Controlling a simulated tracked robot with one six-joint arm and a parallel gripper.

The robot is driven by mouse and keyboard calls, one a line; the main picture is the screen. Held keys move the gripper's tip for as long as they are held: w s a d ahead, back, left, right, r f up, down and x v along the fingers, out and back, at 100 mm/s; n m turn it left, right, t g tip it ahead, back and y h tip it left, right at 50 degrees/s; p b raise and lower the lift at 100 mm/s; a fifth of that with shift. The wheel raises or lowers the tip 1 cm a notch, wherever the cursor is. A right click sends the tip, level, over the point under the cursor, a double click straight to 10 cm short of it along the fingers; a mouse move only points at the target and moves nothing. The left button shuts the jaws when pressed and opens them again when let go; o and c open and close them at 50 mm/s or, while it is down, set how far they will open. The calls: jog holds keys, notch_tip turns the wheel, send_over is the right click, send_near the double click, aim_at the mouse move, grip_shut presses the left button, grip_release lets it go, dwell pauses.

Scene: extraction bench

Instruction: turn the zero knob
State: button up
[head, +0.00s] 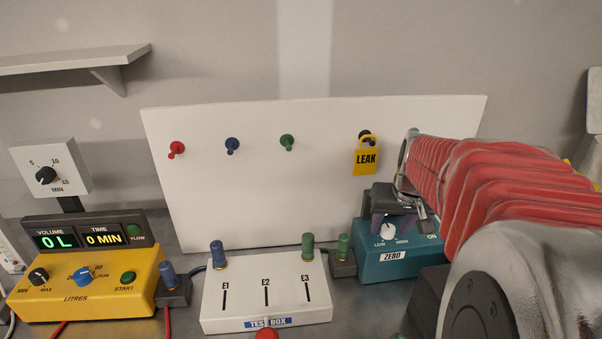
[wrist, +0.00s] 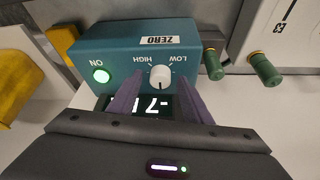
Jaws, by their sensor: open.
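The zero knob (head: 388,232) is a small white dial with a pointer on a teal box (head: 375,262) marked ZERO, with LOW and HIGH beside it. In the wrist view the knob (wrist: 160,77) appears between the tips of my two purple-grey fingers. My gripper (wrist: 159,84) is open, one finger on each side of the knob. I cannot tell whether either finger touches it. In the head view my gripper (head: 396,208) is above and behind the knob. The box's lit display (wrist: 150,104) is partly hidden by my fingers; a minus sign and a 7 show.
Green plugs (head: 343,247) stand left of the teal box, near the white test box (head: 265,300). A yellow unit (head: 90,295) stands far left.

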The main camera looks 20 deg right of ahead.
jog(key=shift+f, duration=0.25)
jog(key=shift+c, duration=0.7)
jog(key=c, duration=0.9)
jog(key=shift+d, duration=0.2)
jog(key=shift+a, duration=0.1)
